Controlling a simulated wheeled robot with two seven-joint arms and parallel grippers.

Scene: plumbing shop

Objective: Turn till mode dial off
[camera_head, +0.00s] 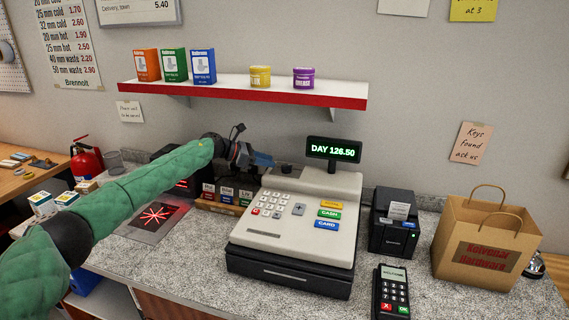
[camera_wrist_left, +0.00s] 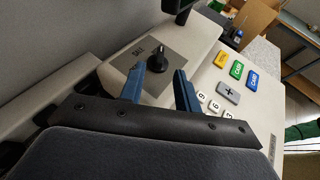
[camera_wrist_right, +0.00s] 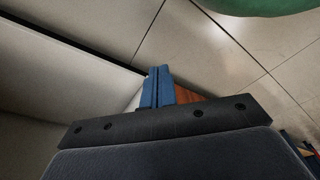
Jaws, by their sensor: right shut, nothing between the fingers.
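The till (camera_head: 298,222) is a cream register on the counter. Its raised display (camera_head: 334,149) reads "DAY 126.50" in green. The mode dial (camera_wrist_left: 157,57) is a black knob on a grey plate at the till's top left. In the head view the dial (camera_head: 286,168) is small, just right of my left gripper (camera_head: 268,162). In the left wrist view my left gripper (camera_wrist_left: 161,80) is open, its blue fingers spread just short of the dial, which shows beyond the gap. The knob's lettering is hard to read. My right gripper (camera_wrist_right: 160,73) is shut and empty, away from the till.
A card terminal (camera_head: 391,291), a receipt printer (camera_head: 393,222) and a paper bag (camera_head: 484,243) stand right of the till. Small boxes (camera_head: 226,196) and a dark scanner plate (camera_head: 157,217) lie to its left. A red-edged shelf (camera_head: 242,91) hangs above.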

